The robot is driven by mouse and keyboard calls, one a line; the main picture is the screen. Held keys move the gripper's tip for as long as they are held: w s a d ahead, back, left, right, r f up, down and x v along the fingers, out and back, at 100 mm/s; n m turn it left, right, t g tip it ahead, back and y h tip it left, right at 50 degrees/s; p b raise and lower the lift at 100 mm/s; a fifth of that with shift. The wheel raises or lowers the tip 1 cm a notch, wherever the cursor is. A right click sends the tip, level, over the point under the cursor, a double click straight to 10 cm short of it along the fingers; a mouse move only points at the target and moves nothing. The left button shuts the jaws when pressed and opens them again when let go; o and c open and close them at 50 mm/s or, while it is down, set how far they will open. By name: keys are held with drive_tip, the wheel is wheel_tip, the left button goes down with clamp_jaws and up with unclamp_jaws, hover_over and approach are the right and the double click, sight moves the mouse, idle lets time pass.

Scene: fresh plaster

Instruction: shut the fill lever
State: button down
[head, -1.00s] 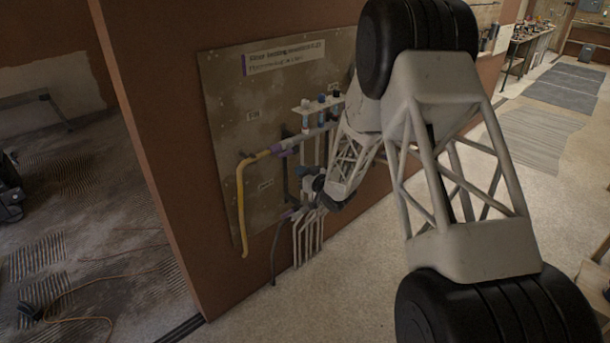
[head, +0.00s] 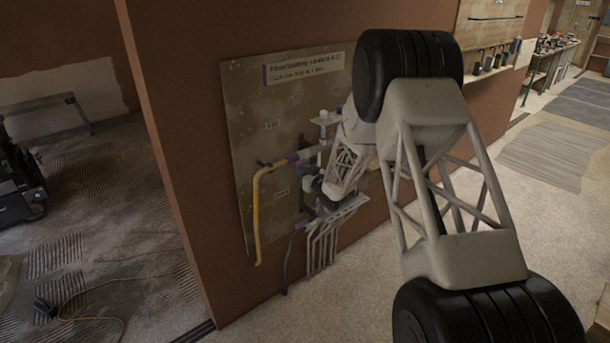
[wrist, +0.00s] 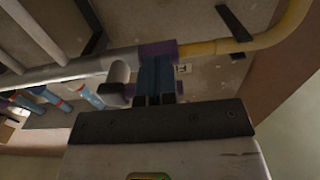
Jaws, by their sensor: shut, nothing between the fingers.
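The manifold panel (head: 245,120) is on the brown wall, with a yellow pipe (head: 257,215) running into a purple collar. In the wrist view, the purple collar (wrist: 158,50) joins the yellow pipe (wrist: 240,43) to a grey bar (wrist: 85,68). A dark blue piece (wrist: 156,76), by its looks the fill lever, stands between this collar and my gripper (wrist: 155,99). My gripper is shut and empty, its short dark tips right at the blue piece. I cannot tell whether they touch. In the head view my arm hides most of the gripper and lever area.
White and blue flow gauges (head: 323,122) rise above the manifold close to my arm. Grey pipes (head: 322,245) run down below it. In the wrist view, several red-and-blue tubes (wrist: 85,95) lie left of my gripper. The floor (head: 340,290) before the wall is clear.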

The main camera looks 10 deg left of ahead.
sight(301, 165)
drive_tip(key=shift+r, duration=0.1)
idle(0.4)
drive_tip(key=shift+s+a+r, duration=0.1)
drive_tip(key=shift+a+r, duration=0.05)
drive_tip(key=shift+r, duration=0.6)
drive_tip(key=shift+r, duration=0.75)
drive_tip(key=shift+r, duration=0.65)
